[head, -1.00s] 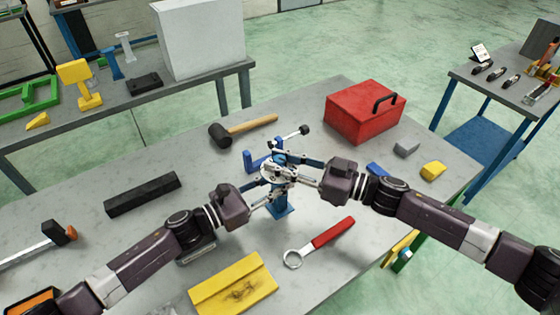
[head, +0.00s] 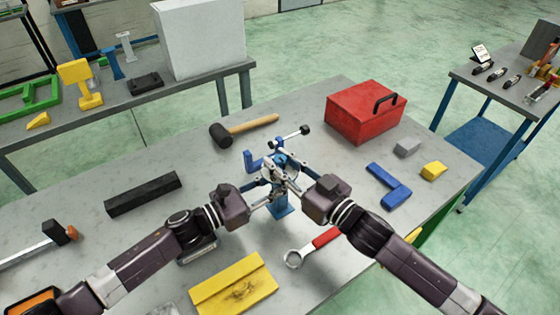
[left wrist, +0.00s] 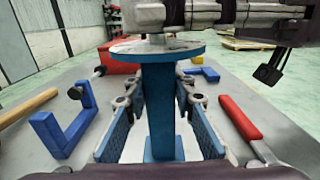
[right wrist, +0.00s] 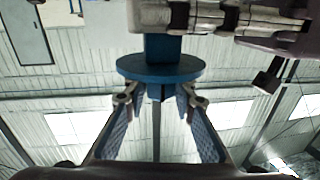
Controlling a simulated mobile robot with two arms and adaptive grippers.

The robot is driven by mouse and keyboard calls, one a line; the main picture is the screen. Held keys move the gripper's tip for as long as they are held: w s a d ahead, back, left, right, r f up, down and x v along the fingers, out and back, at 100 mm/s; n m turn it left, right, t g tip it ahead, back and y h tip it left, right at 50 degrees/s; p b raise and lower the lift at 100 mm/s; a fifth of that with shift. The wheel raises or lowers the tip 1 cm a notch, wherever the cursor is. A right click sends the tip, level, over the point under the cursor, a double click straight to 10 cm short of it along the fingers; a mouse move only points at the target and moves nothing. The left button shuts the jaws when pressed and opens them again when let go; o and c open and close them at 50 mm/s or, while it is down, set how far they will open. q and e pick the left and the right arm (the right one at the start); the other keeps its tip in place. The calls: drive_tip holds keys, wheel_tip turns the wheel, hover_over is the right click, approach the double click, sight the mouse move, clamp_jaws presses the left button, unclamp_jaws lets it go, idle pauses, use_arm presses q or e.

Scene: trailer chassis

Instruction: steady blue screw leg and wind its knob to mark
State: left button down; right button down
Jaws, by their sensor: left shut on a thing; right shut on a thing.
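The blue screw leg (head: 282,207) stands upright on the grey table. Its blue post (left wrist: 160,110) and flat round disc (left wrist: 155,49) show in the left wrist view. My left gripper (head: 268,195) is shut on the post, with one finger on each side of it. My right gripper (head: 293,180) is shut at the leg's upper part, at the knob; the fingers hide most of it. The right wrist view shows a blue disc (right wrist: 160,68) just beyond its fingertips. I cannot make out the mark.
A red-handled wrench (head: 325,238) and a yellow plate (head: 232,284) lie in front. A mallet (head: 245,130), red toolbox (head: 366,112), blue bracket (head: 390,187) and black bar (head: 143,193) lie around. The table between the black bar and mallet is clear.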

use_arm(q)
drive_tip(key=shift+d, duration=0.15)
use_arm(e)
drive_tip(key=shift+a, duration=0.1)
drive_tip(key=c, duration=1.6)
unclamp_jaws()
drive_tip(key=shift+s, duration=0.1)
drive_tip(key=v, duration=1.2)
use_arm(q)
drive_tip(key=c, duration=1.3)
unclamp_jaws()
